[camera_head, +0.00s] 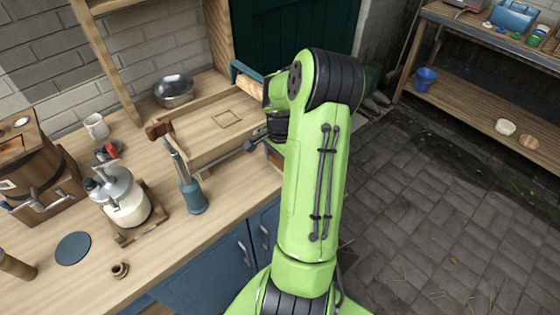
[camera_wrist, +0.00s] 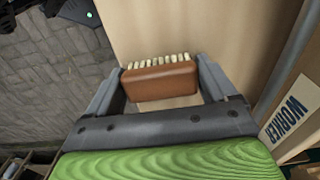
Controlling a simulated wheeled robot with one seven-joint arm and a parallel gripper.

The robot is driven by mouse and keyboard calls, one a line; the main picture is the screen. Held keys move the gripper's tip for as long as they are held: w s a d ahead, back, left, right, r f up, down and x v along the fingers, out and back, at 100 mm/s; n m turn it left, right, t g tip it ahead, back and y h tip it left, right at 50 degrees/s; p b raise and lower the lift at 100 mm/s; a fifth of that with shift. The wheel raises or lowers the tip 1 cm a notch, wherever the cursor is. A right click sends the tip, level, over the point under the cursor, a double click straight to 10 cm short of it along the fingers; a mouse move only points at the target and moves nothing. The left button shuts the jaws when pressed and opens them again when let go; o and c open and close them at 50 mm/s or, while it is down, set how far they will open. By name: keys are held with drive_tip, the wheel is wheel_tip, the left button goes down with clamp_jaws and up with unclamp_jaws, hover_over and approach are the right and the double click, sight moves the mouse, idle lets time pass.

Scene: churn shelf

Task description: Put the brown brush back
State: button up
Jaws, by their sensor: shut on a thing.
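The brown brush (camera_wrist: 160,83) is a reddish-brown block with a row of pale bristles along its far edge. In the wrist view it sits between the two grey fingers of my gripper (camera_wrist: 158,72), which is shut on it. Pale wood shows behind and around the brush; I cannot tell how far off that surface is. In the head view my green arm reaches toward the right end of the wooden counter (camera_head: 70,222), and the brush cannot be made out there.
A box edge marked WORKER (camera_wrist: 291,108) is at the right in the wrist view. The counter holds a wooden tray (camera_head: 245,152), steel bowl (camera_head: 174,91), blue flask-like holder (camera_head: 194,197), glass churn (camera_head: 125,200) and white mug (camera_head: 96,126). Paved floor lies right.

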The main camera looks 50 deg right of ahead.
drive_tip(key=o, duration=0.7)
drive_tip(key=shift+f, duration=0.1)
drive_tip(key=shift+o, duration=0.2)
wheel_tip(320, 180, up, 12)
drive_tip(key=r+p, duration=0.1)
drive_tip(key=p, duration=0.2)
drive_tip(key=w+a+r+n+h, duration=0.2)
drive_tip(key=a+r+n, duration=0.4)
drive_tip(key=a, duration=0.4)
drive_tip(key=s+a+r+n+t, duration=0.1)
drive_tip(key=s+a+n+t, duration=0.1)
drive_tip(key=a+n, duration=0.3)
drive_tip(key=s+a+r+n+t+y, duration=0.1)
drive_tip(key=s+a+n, duration=0.3)
drive_tip(key=a, duration=0.4)
drive_tip(key=s+a+r+n+t+y, duration=0.1)
drive_tip(key=s+a+r+n+t, duration=0.1)
drive_tip(key=s+a+n, duration=0.2)
drive_tip(key=a+n, duration=0.1)
drive_tip(key=a, duration=0.2)
drive_tip(key=shift+s+a+r+n+t, duration=0.15)
drive_tip(key=shift+s+a+n+t, duration=0.15)
drive_tip(key=shift+s, duration=0.1)
